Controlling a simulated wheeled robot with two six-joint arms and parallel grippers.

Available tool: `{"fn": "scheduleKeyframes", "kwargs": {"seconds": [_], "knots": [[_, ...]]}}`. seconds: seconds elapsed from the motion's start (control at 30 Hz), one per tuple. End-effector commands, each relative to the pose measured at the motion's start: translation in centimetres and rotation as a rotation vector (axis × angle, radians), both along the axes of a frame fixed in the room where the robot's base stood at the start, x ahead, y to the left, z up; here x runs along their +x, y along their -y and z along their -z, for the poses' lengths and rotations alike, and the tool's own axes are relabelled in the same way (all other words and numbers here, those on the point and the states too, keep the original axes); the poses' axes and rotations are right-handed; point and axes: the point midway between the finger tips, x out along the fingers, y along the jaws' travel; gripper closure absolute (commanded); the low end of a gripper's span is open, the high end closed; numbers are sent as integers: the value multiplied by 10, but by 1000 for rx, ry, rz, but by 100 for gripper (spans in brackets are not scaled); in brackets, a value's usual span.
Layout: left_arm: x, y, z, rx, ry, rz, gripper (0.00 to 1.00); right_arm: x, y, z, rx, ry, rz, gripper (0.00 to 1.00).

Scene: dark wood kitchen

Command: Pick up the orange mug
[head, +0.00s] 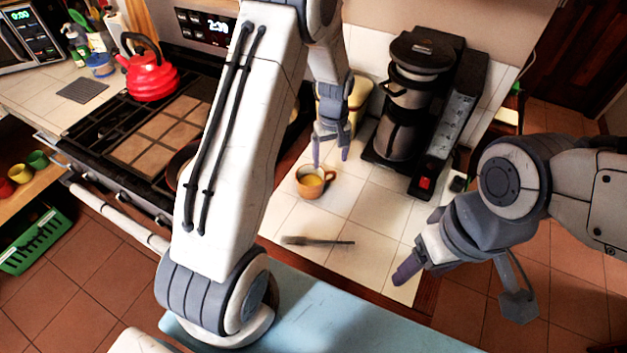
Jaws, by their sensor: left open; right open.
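The orange mug (309,188) stands upright on the white tiled counter, with a yellowish inside and its handle toward the right. My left gripper (329,160) points down from above, just behind the mug and over its far rim. It is open, and I cannot tell whether a finger touches the mug. My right gripper (408,264) is open and empty near the counter's front right edge, well apart from the mug.
A coffee machine (437,130) stands behind and right of the mug. A cream container (357,103) is partly hidden behind my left gripper. A dark utensil (318,241) lies in front. A red kettle (150,76) sits on the stove at left.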

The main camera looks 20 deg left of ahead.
Motion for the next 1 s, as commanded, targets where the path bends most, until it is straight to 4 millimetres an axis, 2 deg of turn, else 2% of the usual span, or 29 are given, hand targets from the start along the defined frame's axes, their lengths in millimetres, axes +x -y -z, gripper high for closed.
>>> {"fn": "scheduleKeyframes", "kwargs": {"seconds": [0.1, 0.37, 0.53, 0.7, 1.0], "knots": [[-1, 1, 16, -1, -4, 2, 16, 0, 0, -7, 0, 0, 0, 35], [0, 2, 34, -1, -2, 4, 16, 0, 0, -15, 0, 0, 0, 35], [2, 4, 55, -1, -4, 5, 16, 0, 0, -31, 0, 0, -2, 35], [2, 4, 75, -1, -2, 4, 16, 0, 0, -35, 0, 0, -3, 35], [3, 4, 80, -1, 1, 5, 16, 0, 0, -35, 0, 0, -3, 35]]}}
